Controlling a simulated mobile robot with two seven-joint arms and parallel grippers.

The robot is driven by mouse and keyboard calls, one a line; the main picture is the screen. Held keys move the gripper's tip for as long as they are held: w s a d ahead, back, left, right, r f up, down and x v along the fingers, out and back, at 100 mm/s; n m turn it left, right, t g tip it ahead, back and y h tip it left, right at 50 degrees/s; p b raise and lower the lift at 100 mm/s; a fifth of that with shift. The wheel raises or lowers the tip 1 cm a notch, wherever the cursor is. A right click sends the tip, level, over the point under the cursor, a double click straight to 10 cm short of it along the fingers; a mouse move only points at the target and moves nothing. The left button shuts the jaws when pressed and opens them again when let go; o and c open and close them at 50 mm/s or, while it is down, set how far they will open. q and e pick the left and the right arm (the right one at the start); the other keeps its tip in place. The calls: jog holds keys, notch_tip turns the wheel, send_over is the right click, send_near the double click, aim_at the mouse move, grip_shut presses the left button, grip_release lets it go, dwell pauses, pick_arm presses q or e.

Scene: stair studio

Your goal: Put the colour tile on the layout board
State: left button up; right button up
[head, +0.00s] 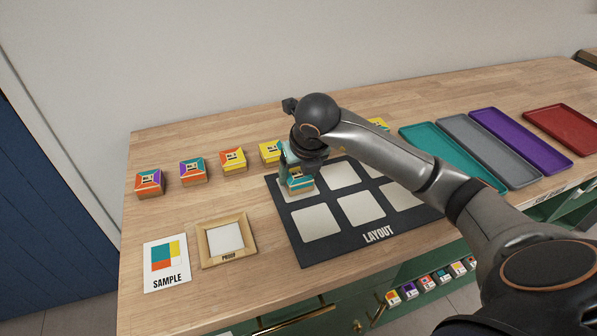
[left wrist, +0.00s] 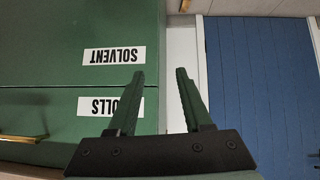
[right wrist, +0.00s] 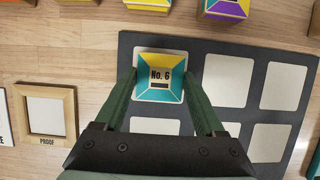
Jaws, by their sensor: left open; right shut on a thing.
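The colour tile (right wrist: 160,77), a block marked No. 6 with yellow and teal sides, is between the fingers of my right gripper (right wrist: 162,82). In the head view my right gripper (head: 296,172) holds it at the upper left white square of the dark layout board (head: 300,247). The tile shows there partly (head: 300,187), under the gripper; I cannot tell whether it touches the board. In the right wrist view the white square shows around the tile's edges. My left gripper (left wrist: 160,75) is open and empty, in front of green drawers, away from the board.
Several other coloured tiles, such as an orange and purple one (head: 150,183), stand in a row behind. A sample card (head: 166,264) and a wooden proof frame (head: 206,247) lie left of the board. Teal (head: 452,157), grey, purple and red trays lie at the right.

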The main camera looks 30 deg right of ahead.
jog(key=shift+f, duration=0.2)
jog(key=o, duration=1.4)
jog(key=shift+c, duration=0.2)
jog(key=shift+r, duration=0.5)
jog(key=p+v, duration=0.1)
jog(key=v, duration=1)
jog(key=shift+s+r, duration=0.2)
jog(key=shift+r, duration=0.05)
